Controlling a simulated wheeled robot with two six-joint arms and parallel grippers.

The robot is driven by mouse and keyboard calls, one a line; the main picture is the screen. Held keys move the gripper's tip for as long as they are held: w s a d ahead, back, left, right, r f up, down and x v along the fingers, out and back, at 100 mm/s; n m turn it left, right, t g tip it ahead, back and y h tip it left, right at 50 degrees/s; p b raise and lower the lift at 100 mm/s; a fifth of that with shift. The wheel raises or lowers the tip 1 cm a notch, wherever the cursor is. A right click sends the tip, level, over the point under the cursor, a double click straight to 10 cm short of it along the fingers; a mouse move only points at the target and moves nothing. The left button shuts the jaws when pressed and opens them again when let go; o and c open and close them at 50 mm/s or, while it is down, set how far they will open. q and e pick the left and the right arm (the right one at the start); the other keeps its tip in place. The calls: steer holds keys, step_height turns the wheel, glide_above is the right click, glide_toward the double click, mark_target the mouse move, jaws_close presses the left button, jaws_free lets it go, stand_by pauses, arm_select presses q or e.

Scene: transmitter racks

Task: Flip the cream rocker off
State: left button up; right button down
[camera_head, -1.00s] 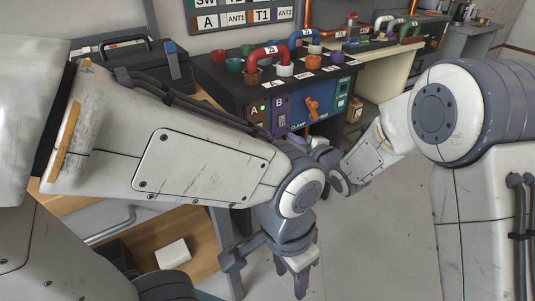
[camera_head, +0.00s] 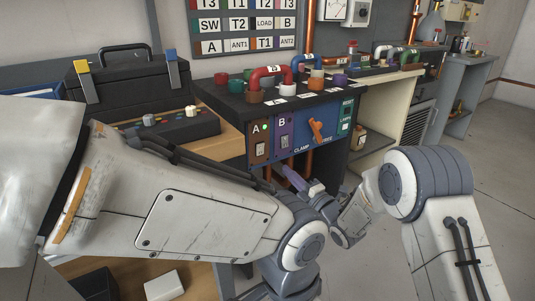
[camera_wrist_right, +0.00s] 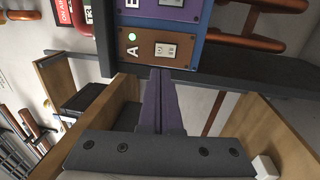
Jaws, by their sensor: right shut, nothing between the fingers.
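The cream rocker (camera_wrist_right: 165,50) is on the brown plate marked A, beside a lit green lamp (camera_wrist_right: 131,37). In the head view the rocker (camera_head: 262,148) shows small on the front panel of the dark console. My right gripper (camera_wrist_right: 160,72) is shut and empty. Its purple fingers point at the panel, and their tips overlap the plate's near edge in the wrist view, just short of the rocker. Contact cannot be told. In the head view the right gripper (camera_head: 290,171) is below the panel. My left gripper is out of the picture.
A purple plate B (camera_head: 284,130) with another rocker adjoins plate A. An orange handle (camera_head: 317,130) sits to its right. Red and blue cable loops (camera_head: 270,71) top the console (camera_head: 228,95). A black toolbox (camera_head: 120,75) stands left. My left forearm crosses the foreground.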

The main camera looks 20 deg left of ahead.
mark_target(262, 146)
steer(key=b+x, duration=0.2)
steer(key=x, duration=1)
